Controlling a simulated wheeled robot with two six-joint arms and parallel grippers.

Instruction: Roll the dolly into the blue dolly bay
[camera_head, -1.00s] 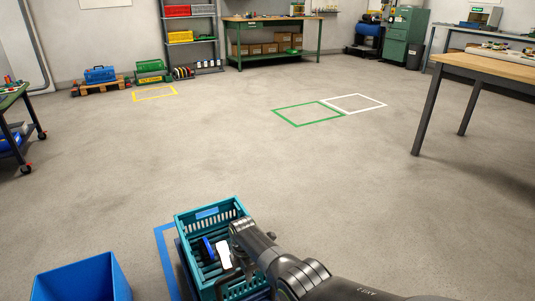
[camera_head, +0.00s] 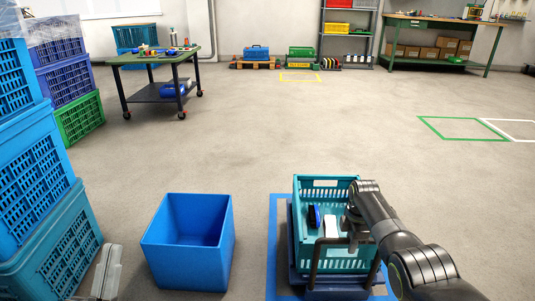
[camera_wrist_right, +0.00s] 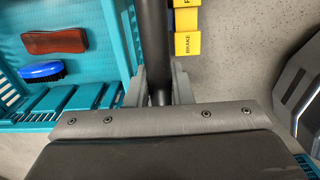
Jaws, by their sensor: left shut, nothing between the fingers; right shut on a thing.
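The dolly (camera_head: 298,282) is a dark blue deck bearing a teal crate (camera_head: 310,182), at the lower middle of the head view. Blue tape of the dolly bay (camera_head: 272,240) shows along its left and far sides. My arm and the dolly hide much of the right side, so I cannot tell the clearance there. My right gripper (camera_head: 350,232) is shut on the dolly's dark handle (camera_head: 316,262). In the right wrist view the handle bar (camera_wrist_right: 155,50) stands between the fingers (camera_wrist_right: 158,88). My left gripper (camera_head: 104,268) is shut and empty at lower left.
A blue bin (camera_head: 189,245) stands left of the bay. Stacked crates (camera_head: 35,160) line the left edge. A wheeled green table (camera_head: 155,57) stands behind. The crate holds brushes (camera_wrist_right: 55,41); yellow pedals (camera_wrist_right: 187,43), one marked BRAKE, are beside the handle. The middle floor is open.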

